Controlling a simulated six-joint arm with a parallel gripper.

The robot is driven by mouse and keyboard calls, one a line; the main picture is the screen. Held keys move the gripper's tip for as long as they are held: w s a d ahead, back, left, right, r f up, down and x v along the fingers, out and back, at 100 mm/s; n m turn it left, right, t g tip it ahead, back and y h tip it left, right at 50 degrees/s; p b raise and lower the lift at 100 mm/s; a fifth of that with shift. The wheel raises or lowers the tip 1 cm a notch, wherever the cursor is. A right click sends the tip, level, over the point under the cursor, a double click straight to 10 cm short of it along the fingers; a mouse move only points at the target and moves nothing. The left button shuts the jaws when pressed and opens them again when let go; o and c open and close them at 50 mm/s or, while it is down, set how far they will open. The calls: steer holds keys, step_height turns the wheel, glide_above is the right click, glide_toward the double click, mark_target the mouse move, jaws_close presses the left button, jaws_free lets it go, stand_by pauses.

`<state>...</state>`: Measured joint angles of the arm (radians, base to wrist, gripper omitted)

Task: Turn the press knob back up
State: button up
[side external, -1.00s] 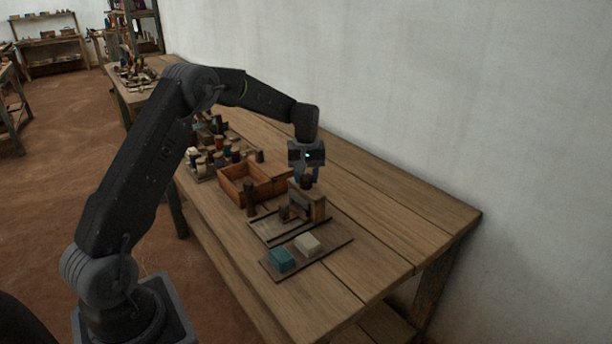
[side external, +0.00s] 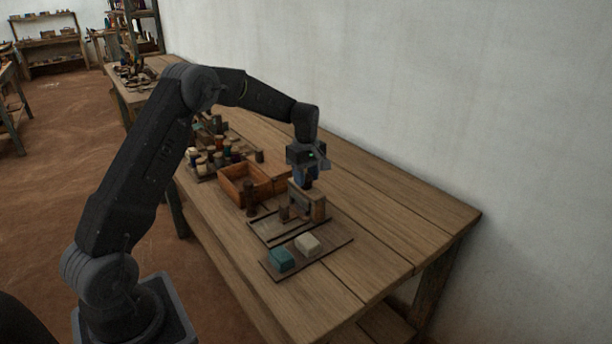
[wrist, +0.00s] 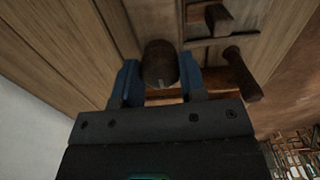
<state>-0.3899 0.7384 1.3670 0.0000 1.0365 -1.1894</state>
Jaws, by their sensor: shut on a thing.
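The press knob (wrist: 160,62) is a dark brown round knob with a pale mark on its edge, seen in the wrist view between my two blue fingers. My gripper (wrist: 160,84) is shut on it. In the side view my gripper (side external: 307,180) points down onto the top of the small wooden press (side external: 316,207), and the knob is mostly hidden by the fingers there.
An open wooden box (side external: 238,190) stands left of the press. A board with a teal block (side external: 281,260) and a cream block (side external: 307,244) lies in front. Several thread spools (side external: 215,158) stand behind the box. The table's right side is clear.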

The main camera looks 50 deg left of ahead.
mark_target(306, 176)
stand_by(0.3)
steer(key=o, duration=0.9)
step_height(306, 176, up, 14)
steer(key=shift+f, duration=0.1)
stand_by(0.3)
